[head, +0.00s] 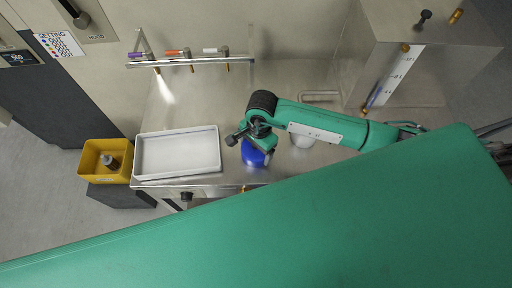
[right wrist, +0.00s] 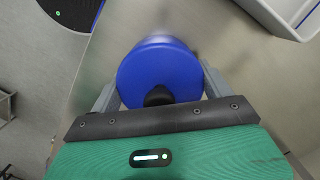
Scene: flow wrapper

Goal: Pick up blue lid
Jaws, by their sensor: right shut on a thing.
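The blue lid (head: 254,155) is round with a black knob, and is over the steel counter (head: 226,181) near its front edge. In the right wrist view the blue lid (right wrist: 159,68) lies between the two grey fingers, its black knob facing the camera. My right gripper (head: 259,146) is shut on the lid; it also shows in the right wrist view (right wrist: 158,88). In the head view the gripper and wrist hide the upper part of the lid. I cannot tell whether the lid touches the counter. My left gripper is not in view.
A white tray (head: 178,136) sits left of the lid on the counter. A rail (head: 209,61) with nozzles runs along the back.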

